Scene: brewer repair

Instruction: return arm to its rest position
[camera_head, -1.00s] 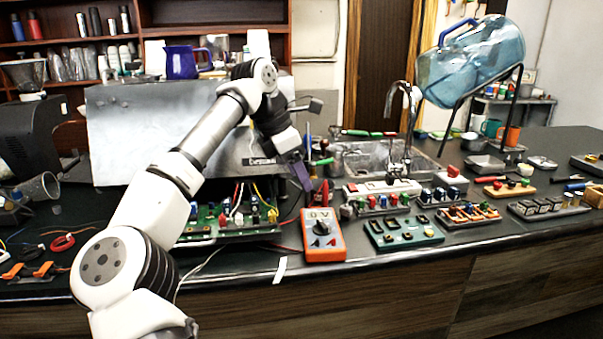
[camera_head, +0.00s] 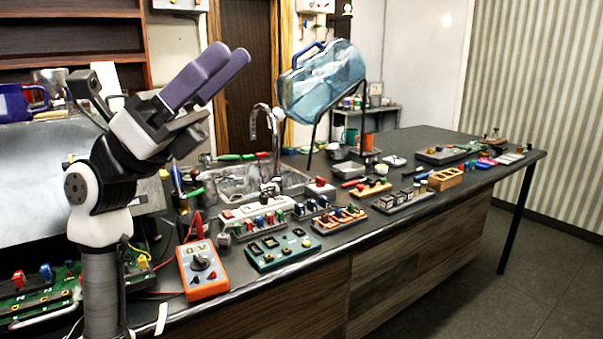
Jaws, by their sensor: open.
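My gripper (camera_head: 222,72) is raised at the left of the head view, above the counter and well clear of it. Its two purple fingers point up and to the right. A gap shows between them and nothing is held. My arm rises nearly upright from the bottom left, in front of the grey metal panel (camera_head: 30,190) and partly over the green circuit board (camera_head: 45,295).
An orange multimeter (camera_head: 202,270) sits near the counter's front edge. Several component trays, such as a green one (camera_head: 283,248), line the counter (camera_head: 440,140). A sink with a faucet (camera_head: 268,140) and a blue water jug (camera_head: 320,85) on a stand are behind. Floor at right is clear.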

